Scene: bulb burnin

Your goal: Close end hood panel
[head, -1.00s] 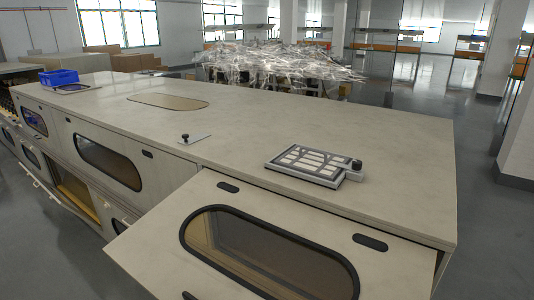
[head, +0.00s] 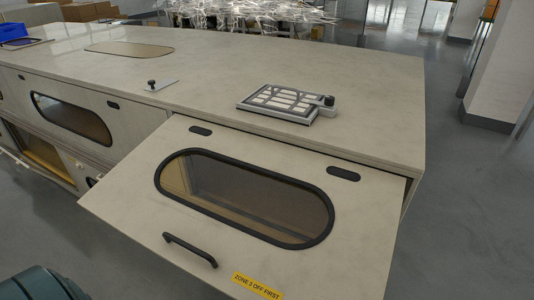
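The end hood panel (head: 130,205) is a pale beige panel with an oval dark-rimmed window (head: 245,195). It is tilted outward from the front of the cabinet at its near end, hinged near the top edge. A black bar handle (head: 190,250) sits low on it, beside a yellow label (head: 257,286) reading "ZONE 3 OFF FIRST". Two dark slots lie near its upper edge. Neither gripper is in view.
The long cabinet top (head: 220,65) carries a framed grille plate (head: 285,103) with a black knob, a small plate with a knob (head: 152,85), and a blue bin (head: 13,32). Another windowed panel (head: 72,118) lies flush to the left. Grey floor is open at right.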

